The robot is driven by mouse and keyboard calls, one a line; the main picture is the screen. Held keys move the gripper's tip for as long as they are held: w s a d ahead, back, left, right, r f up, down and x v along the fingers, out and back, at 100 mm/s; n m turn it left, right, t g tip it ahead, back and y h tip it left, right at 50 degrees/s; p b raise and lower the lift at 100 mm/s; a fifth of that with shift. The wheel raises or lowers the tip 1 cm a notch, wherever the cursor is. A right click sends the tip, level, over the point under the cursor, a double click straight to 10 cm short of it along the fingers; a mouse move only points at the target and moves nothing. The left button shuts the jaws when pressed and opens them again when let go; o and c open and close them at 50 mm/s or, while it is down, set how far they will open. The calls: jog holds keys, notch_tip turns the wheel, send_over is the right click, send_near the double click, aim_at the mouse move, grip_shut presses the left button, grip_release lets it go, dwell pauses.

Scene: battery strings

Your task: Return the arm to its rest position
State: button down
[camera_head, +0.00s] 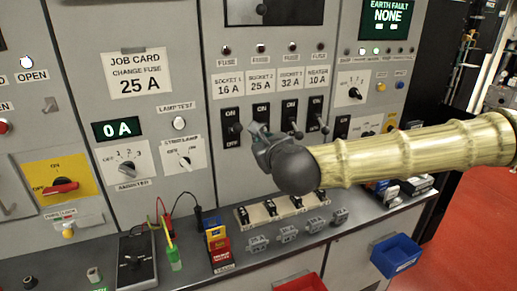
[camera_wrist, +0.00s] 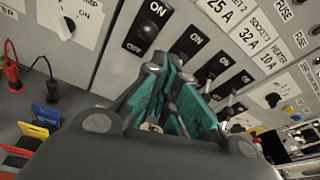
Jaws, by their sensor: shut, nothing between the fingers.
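My arm (camera_head: 410,155), with a pale yellow ribbed link, reaches in from the right across the grey control panel (camera_head: 205,80) in the head view. My gripper (camera_head: 258,136) is in front of the row of breaker switches, beside the leftmost breaker (camera_head: 231,127) and partly covering the second one. In the wrist view my gripper (camera_wrist: 172,88) shows its teal finger pads close together, shut, with nothing held between them. Whether the fingertips touch the panel or a switch cannot be told.
Below the gripper, a ledge carries a fuse row (camera_head: 283,208), red and yellow blocks (camera_head: 217,243), and a black meter box (camera_head: 136,262). A blue bin (camera_head: 396,255) and a red bin (camera_head: 302,283) hang on the front. The red floor (camera_head: 475,225) is open at right.

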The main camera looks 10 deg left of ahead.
jog(key=shift+s+d+r, duration=0.1)
jog(key=shift+s+r, duration=0.25)
jog(key=s+f+n+g, duration=0.1)
jog(key=s+f+n, duration=0.2)
jog(key=f, duration=0.8)
jog(key=s+d+f+n+g, duration=0.1)
jog(key=s+f+n+g, duration=0.1)
jog(key=f, duration=0.9)
jog(key=s+d+f+n+g+h, duration=0.1)
jog(key=s+f+n, duration=0.3)
jog(key=f, duration=0.7)
jog(key=shift+s+n+g, duration=0.2)
jog(key=shift+n+g, duration=0.5)
jog(key=s+d+f+n+g+h, duration=0.1)
jog(key=s+d+f+n+g, duration=0.3)
jog(key=s+d+f, duration=0.6)
jog(key=s+d+f+n+g+h, duration=0.1)
jog(key=s+d+f+n+h, duration=0.1)
jog(key=s+d+f+n, duration=0.75)
jog(key=s+d+f+n+g+h, duration=0.2)
jog(key=s+d+f, duration=0.5)
jog(key=d, duration=0.5)
jog(key=s+g, duration=0.1)
jog(key=s, duration=0.1)
jog(key=shift+s+n+h, duration=0.35)
jog(key=shift+h, duration=0.05)
